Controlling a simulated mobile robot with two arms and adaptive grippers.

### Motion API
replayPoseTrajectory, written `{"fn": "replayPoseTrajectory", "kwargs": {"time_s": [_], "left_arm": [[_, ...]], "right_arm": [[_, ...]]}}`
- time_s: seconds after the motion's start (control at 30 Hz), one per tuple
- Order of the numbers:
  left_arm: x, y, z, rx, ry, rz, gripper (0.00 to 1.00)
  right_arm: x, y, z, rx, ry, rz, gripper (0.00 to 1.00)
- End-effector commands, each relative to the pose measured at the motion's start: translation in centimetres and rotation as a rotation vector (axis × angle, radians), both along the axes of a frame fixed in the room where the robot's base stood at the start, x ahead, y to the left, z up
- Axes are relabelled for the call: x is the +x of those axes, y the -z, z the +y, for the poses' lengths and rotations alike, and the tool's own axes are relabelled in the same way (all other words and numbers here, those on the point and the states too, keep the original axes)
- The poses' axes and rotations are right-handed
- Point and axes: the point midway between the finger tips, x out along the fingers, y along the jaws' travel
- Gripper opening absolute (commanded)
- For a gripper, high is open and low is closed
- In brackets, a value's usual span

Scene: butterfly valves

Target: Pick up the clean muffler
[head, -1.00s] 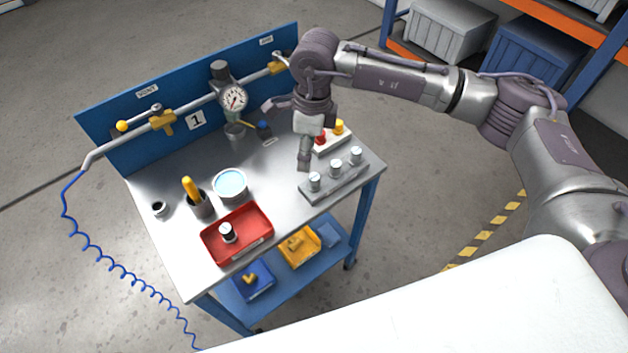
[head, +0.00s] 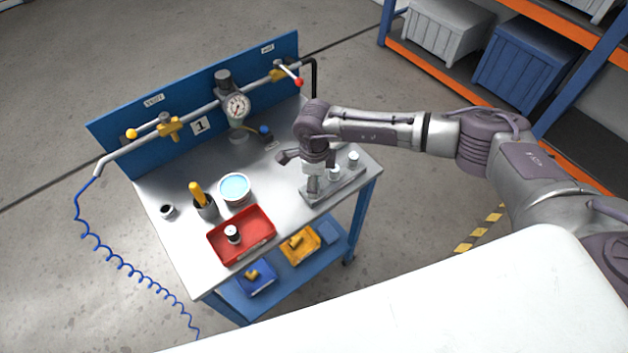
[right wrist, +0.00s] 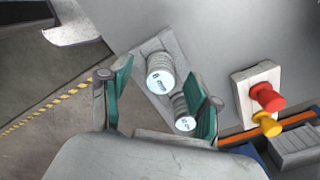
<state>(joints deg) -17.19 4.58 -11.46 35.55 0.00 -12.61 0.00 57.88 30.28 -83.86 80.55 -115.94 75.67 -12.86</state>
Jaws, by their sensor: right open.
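A grey rack (head: 343,184) stands at the right end of the bench top. Two pale cylindrical mufflers show in it in the head view, a middle one (head: 334,174) and a right one (head: 353,158); the left spot is hidden behind my right gripper (head: 313,187). The right wrist view shows my right gripper (right wrist: 161,85) open with green pads. One ribbed silver muffler (right wrist: 160,75) is seen between its fingers, and another (right wrist: 185,113) is seen beside the right-hand finger. Contact cannot be told. My left gripper is not in view.
A red tray (head: 257,247) holds a dark-sided, white-topped cylinder (head: 232,234). A gauge (head: 237,107) and pipe line the back panel. A block with red and yellow knobs (right wrist: 260,100) lies near the rack.

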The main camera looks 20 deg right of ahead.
Motion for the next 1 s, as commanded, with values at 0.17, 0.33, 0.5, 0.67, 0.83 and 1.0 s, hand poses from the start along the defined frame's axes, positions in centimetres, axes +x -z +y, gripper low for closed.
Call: {"fn": "replayPoseTrajectory", "kwargs": {"time_s": [0.17, 0.33, 0.5, 0.67, 0.83, 1.0], "left_arm": [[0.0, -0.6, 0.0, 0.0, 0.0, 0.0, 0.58], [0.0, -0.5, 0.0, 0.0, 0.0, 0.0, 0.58], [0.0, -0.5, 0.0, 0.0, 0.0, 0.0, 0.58], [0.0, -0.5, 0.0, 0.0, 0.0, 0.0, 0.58], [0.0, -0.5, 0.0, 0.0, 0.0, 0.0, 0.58], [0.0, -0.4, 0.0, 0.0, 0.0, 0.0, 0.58]], "right_arm": [[0.0, 1.4, 0.0, 0.0, 0.001, -0.001, 0.62], [0.0, 1.5, 0.0, 0.0, 0.001, -0.002, 0.62], [0.0, 1.5, 0.0, 0.0, 0.001, -0.001, 0.41], [0.0, 1.5, 0.0, 0.0, 0.001, -0.001, 0.14], [0.0, 1.5, -0.1, 0.0, 0.001, -0.001, 0.0], [0.0, 1.5, -0.1, 0.0, 0.001, 0.0, 0.0]]}}
